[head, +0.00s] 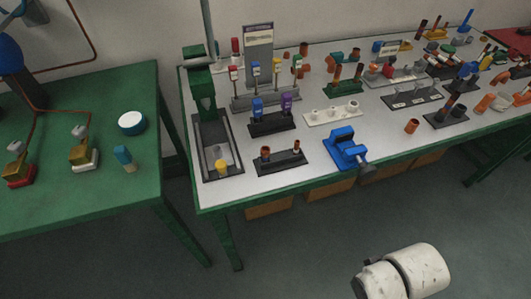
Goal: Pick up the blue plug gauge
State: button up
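A small blue piece (257,108), which looks like the blue plug gauge, stands upright in a black holder (273,126) on the left part of the light-topped table. A purple piece (287,104) stands to its right in the same holder. The blue piece is small in the view, so its exact shape is hard to tell. My gripper is not in view; only white, rounded parts, probably of my arm, show at the lower right, well apart from the table.
The light-topped table (225,196) holds several other holders and a blue vise (346,148) at its front edge. A black holder (283,163) with brown pieces stands in front. A green press (200,85) stands left. A green table (60,200) is farther left. Open floor lies in front.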

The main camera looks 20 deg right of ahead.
aim_at(257, 104)
jog(key=i+j, duration=0.15)
jog(key=j, duration=0.25)
jog(key=i+j, duration=0.1)
jog(key=j, duration=0.3)
jog(key=i+j, duration=0.15)
jog(key=j, duration=0.25)
jog(key=i+j, duration=0.15)
jog(key=j, duration=0.25)
jog(key=z, duration=0.05)
